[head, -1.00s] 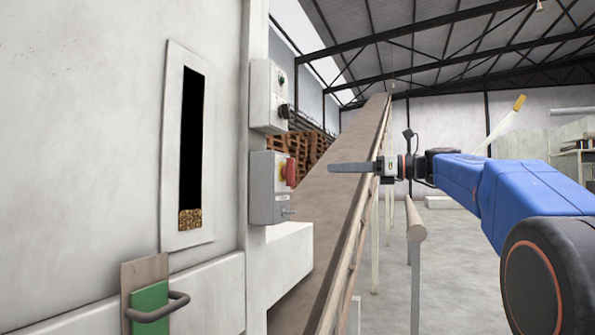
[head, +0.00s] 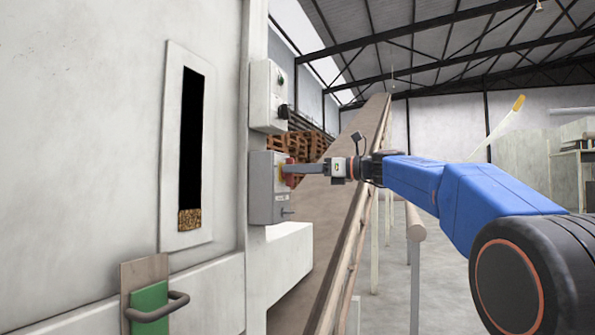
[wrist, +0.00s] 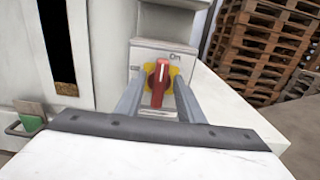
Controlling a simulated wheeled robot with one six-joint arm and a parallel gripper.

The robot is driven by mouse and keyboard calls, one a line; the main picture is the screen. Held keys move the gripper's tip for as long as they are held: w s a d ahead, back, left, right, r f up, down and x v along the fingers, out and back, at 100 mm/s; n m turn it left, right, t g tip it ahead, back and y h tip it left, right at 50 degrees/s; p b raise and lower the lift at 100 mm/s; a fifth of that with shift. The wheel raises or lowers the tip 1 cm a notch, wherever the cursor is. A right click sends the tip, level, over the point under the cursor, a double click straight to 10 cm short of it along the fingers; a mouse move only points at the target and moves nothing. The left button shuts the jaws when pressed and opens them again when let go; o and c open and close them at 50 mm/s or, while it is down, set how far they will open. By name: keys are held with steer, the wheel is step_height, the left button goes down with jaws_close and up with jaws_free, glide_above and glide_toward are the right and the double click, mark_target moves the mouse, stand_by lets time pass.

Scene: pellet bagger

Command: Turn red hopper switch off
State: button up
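The red hopper switch (wrist: 159,83) is a red handle on a yellow plate, on the front of a grey box (wrist: 146,57). Its handle stands nearly upright, with an "On" label above and to its right. In the head view the switch (head: 289,163) is partly hidden by my gripper (head: 296,168). In the wrist view my gripper (wrist: 158,85) is open, with one finger on each side of the red handle. Yellow shows between the handle and the fingers; I cannot tell whether the tips touch the plate.
A second grey box (head: 266,95) with a black knob is mounted just above. A white ledge (head: 288,248) juts out below. A sloping conveyor (head: 345,195) runs behind my gripper. A green slide plate with a handle (head: 150,307) is at lower left.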

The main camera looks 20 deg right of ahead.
steer(key=c, duration=0.7)
steer(key=shift+n, duration=0.3)
steer(key=n, duration=1.1)
steer(key=f+n, duration=0.1)
steer(key=n, duration=0.5)
steer(key=shift+s+a, duration=0.3)
steer(key=shift+n, duration=0.3)
